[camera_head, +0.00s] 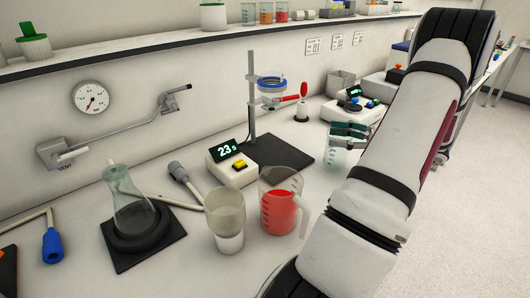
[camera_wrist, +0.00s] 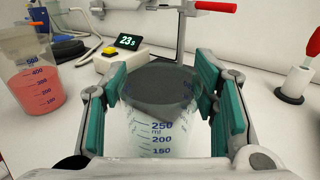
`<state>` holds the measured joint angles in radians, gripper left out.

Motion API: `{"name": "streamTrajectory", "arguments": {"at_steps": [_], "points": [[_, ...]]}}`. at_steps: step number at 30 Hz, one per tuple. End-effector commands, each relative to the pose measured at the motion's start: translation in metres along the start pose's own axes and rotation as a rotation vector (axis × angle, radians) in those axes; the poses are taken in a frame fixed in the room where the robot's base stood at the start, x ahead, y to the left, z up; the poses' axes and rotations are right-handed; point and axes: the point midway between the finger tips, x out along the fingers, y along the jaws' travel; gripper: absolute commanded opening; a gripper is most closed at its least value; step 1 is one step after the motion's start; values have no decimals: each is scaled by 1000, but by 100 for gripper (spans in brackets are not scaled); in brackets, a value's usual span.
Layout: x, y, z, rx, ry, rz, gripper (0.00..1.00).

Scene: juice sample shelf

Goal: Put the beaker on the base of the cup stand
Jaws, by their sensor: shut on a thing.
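A clear beaker (camera_wrist: 160,140) with blue volume marks stands upright between the teal fingers of my gripper (camera_wrist: 163,100), which is shut on it. In the head view the beaker (camera_head: 335,158) is partly hidden by my gripper (camera_head: 348,132) and arm. It is to the right of the cup stand's dark flat base (camera_head: 285,160); I cannot tell its exact height. A dark patch shows behind or through the beaker's top in the wrist view.
A jug of red liquid (camera_head: 279,215), a cup with pale contents (camera_head: 228,225) and a timer box (camera_head: 232,167) reading 23 stand near the base. A flask (camera_head: 132,210) is at left. A red-handled item (camera_wrist: 293,82) stands right of the beaker. The base's visible top looks clear.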

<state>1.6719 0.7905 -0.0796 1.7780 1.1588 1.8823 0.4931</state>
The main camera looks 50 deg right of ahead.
Motion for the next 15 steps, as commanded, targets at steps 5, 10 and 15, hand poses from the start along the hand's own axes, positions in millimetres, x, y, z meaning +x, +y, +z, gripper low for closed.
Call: {"name": "streamTrajectory", "arguments": {"at_steps": [5, 10, 15], "points": [[29, 0, 1, 0, -2, 7, 20], [71, 1, 0, 0, -1, 7, 20], [109, 0, 0, 0, -1, 5, 20]]}}
